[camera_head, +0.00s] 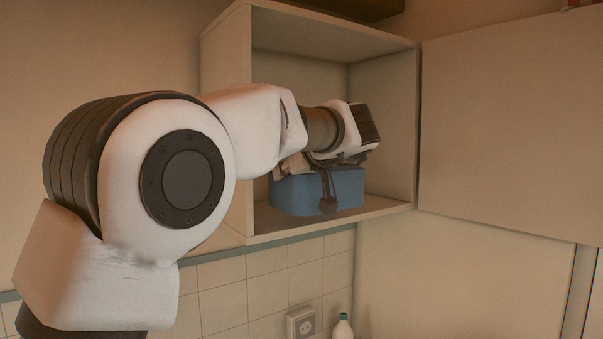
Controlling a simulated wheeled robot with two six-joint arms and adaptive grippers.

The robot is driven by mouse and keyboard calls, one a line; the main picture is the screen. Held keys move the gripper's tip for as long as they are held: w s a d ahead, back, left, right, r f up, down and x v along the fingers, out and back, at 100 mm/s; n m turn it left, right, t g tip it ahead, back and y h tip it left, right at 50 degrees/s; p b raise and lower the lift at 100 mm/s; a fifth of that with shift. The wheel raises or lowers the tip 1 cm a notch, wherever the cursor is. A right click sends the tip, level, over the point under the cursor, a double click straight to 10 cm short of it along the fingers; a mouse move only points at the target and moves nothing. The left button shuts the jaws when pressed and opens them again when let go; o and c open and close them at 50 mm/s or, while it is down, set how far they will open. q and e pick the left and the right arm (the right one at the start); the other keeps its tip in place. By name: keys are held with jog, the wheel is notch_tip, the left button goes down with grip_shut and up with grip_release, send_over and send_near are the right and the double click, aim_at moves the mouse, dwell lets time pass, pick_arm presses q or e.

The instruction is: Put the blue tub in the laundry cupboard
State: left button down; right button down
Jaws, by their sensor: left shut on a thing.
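The laundry cupboard (382,208) is an open wall box in the camera_head view, with its door (510,130) swung wide to the right. The blue tub (345,190) is inside it, low down by the cupboard floor; I cannot tell whether its base touches the floor. My left gripper (327,205) reaches in from the left and is shut on the tub at its front upper side. The wrist and gripper hide the tub's top and part of its front. My right gripper is not in view.
A tiled wall with a socket (301,322) lies below the cupboard. A white bottle (342,327) stands at the bottom edge of the view. The cupboard's left wall (227,75) is close to my left forearm. The space above the wrist inside the cupboard is free.

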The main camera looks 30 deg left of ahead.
aim_at(268, 172)
pick_arm(q)
jog(key=a, duration=0.2)
jog(key=w+a, duration=0.1)
jog(key=a, duration=0.1)
jog(key=w+a, duration=0.1)
jog(key=a, duration=0.1)
jog(key=shift+w+f, duration=0.15)
jog(key=shift+f, duration=0.2)
jog(key=x, duration=0.4)
jog(key=shift+f, duration=0.35)
jog(key=shift+w+a+f, duration=0.15)
jog(key=shift+a+f, duration=0.2)
jog(key=shift+a, duration=0.1)
jog(key=c, duration=1.2)
grip_release()
jog(key=shift+d, duration=0.1)
jog(key=shift+c, duration=0.2)
